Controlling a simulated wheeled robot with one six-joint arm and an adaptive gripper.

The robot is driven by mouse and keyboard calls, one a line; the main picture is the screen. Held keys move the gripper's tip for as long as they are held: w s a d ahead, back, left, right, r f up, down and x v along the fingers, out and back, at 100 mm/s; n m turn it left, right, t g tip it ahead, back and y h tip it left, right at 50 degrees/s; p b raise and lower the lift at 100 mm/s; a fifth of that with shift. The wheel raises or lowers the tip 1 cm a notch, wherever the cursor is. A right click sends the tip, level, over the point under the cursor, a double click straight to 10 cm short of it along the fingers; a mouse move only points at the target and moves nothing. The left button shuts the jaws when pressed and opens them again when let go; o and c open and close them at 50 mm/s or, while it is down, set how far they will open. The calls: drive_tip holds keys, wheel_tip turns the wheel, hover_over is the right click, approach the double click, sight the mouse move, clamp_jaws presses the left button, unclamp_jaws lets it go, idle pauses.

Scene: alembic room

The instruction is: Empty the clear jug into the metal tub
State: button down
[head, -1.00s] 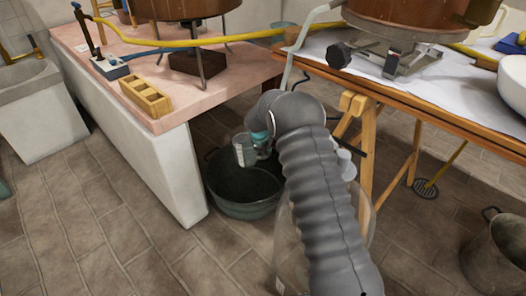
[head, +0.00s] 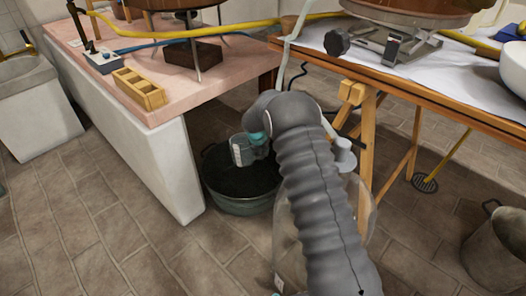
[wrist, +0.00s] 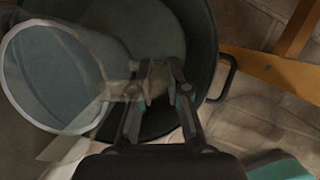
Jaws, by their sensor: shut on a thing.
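The clear jug (head: 241,150) is held over the dark metal tub (head: 246,205), which stands on the floor between the pink-topped bench and the trestle table. In the wrist view the jug (wrist: 52,82) is at the left with its round mouth facing the camera, and the tub (wrist: 200,60) lies below it. My gripper (wrist: 158,85) is shut on the jug's handle at the jug's right side. In the head view my arm hides most of the gripper. The jug looks near upright or slightly tilted there. I cannot tell how much liquid is in it.
The pink bench (head: 150,112) with its white wall is left of the tub. A trestle leg (head: 368,150) and table (head: 440,88) are to the right. A metal bucket (head: 492,250) stands at the far right. The tiled floor (head: 120,230) in front is clear.

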drive_tip(key=shift+w+d+f+p, duration=0.2)
drive_tip(key=shift+w+d+p, duration=0.05)
drive_tip(key=shift+d, duration=0.45)
drive_tip(key=shift+w+d+f+p, duration=0.15)
drive_tip(key=shift+w+d+p, duration=0.1)
drive_tip(key=shift+d, duration=0.45)
drive_tip(key=shift+f+b, duration=0.1)
drive_tip(key=shift+b, duration=0.2)
drive_tip(key=d+h+b, duration=0.1)
drive_tip(key=b, duration=0.1)
drive_tip(key=d+t+h+b, duration=0.1)
drive_tip(key=d+h+b, duration=0.1)
drive_tip(key=b, duration=0.1)
drive_tip(key=shift+w, duration=0.2)
drive_tip(key=shift+n, duration=0.3)
drive_tip(key=shift+w+d+r+t+h, duration=0.1)
drive_tip(key=shift+d+r+t+h, duration=0.2)
drive_tip(key=shift+r+h, duration=0.5)
drive_tip(key=shift+w+d+r+t+h, duration=0.15)
drive_tip(key=shift+r+t+h, duration=0.15)
drive_tip(key=shift+r+h, duration=0.45)
drive_tip(key=shift+s, duration=0.1)
